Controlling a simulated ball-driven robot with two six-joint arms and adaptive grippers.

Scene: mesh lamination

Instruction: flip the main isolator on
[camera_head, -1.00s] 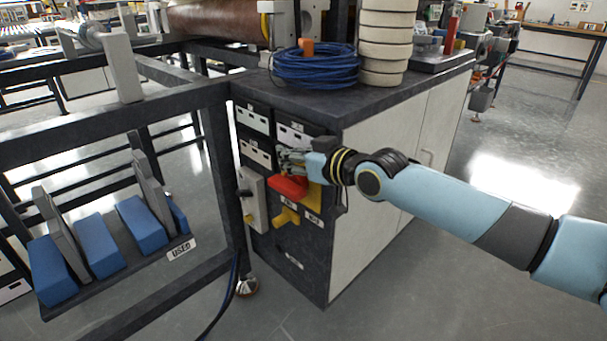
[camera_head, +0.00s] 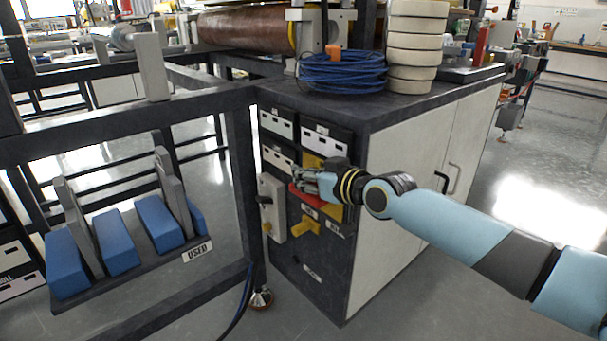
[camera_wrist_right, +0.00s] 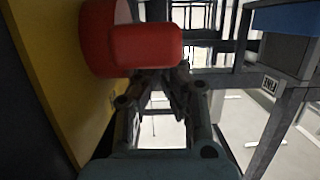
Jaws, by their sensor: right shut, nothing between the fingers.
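The main isolator is a red handle (camera_head: 308,197) on a yellow plate (camera_head: 337,213) on the dark front panel of the cabinet. My right gripper (camera_head: 304,179) is shut and empty, at the upper side of the red handle and partly covering it in the head view. In the right wrist view the red handle (camera_wrist_right: 145,46) is large at the top, just beyond the shut fingers (camera_wrist_right: 157,80). The yellow plate (camera_wrist_right: 60,70) fills the left of that view. I cannot tell whether fingers and handle touch. My left gripper is not in view.
Below the isolator is a yellow knob (camera_head: 306,226); a grey switch box (camera_head: 272,207) is to its left. A blue cable coil (camera_head: 342,70) and stacked cream rolls (camera_head: 413,45) stand on the cabinet top. A dark frame with a "USED" rack (camera_head: 130,262) is at left.

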